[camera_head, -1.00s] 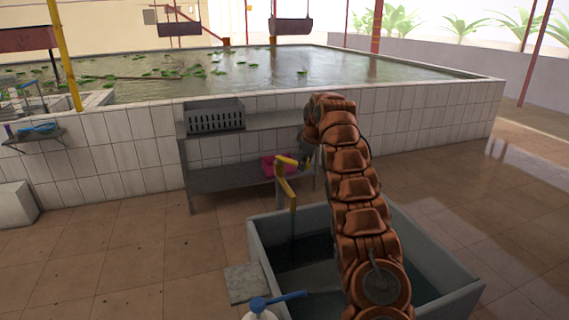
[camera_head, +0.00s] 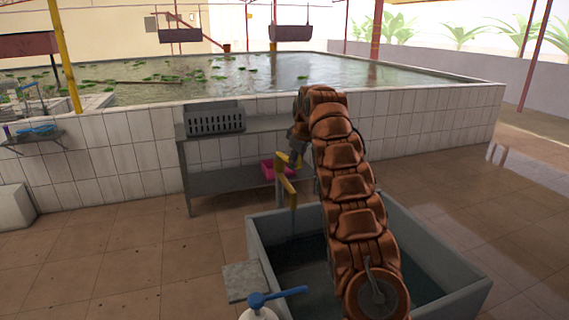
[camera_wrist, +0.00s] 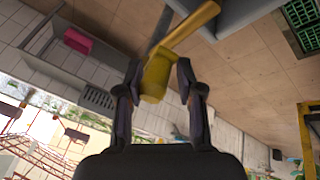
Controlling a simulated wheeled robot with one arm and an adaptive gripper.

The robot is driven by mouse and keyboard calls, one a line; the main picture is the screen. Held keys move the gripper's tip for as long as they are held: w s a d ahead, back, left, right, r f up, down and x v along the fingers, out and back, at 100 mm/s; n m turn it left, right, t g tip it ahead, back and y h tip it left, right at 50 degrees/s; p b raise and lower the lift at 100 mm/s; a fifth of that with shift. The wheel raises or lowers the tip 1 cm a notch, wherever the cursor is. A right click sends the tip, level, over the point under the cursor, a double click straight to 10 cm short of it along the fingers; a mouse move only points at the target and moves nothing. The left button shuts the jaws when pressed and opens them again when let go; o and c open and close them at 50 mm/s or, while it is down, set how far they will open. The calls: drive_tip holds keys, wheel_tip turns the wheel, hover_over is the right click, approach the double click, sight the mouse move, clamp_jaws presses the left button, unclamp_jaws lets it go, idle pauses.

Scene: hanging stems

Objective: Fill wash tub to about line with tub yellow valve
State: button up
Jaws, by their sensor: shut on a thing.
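The grey wash tub (camera_head: 432,243) stands on the floor, with dark water inside. My arm covers much of it, and I cannot make out a fill line. The yellow valve (camera_head: 287,187) stands at the tub's back left, its spout over the tub. A thin bluish streak hangs below the spout; I cannot tell whether it is running water. My gripper (camera_head: 297,155) is at the valve's top, partly hidden by my arm. In the wrist view, my gripper (camera_wrist: 160,72) is shut on the yellow valve (camera_wrist: 155,80), one finger on each side.
A grey shelf (camera_head: 225,181) with a grey crate (camera_head: 214,119) and a pink box (camera_head: 274,170) stands behind the tub against the tiled pond wall (camera_head: 420,125).

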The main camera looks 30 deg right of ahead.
drive_tip(key=shift+s+f, duration=0.1)
drive_tip(key=shift+f, duration=0.1)
drive_tip(key=shift+w+a+b, duration=0.15)
drive_tip(key=shift+a+b, duration=0.25)
drive_tip(key=shift+a, duration=0.35)
drive_tip(key=shift+w+a+b, duration=0.15)
drive_tip(key=shift+a+b, duration=0.2)
drive_tip(key=shift+a, duration=0.35)
drive_tip(key=o, duration=1.5)
drive_tip(key=shift+r, duration=0.15)
drive_tip(key=shift+r, duration=0.1)
wheel_tip(320, 180, up, 9)
drive_tip(key=p, duration=0.7)
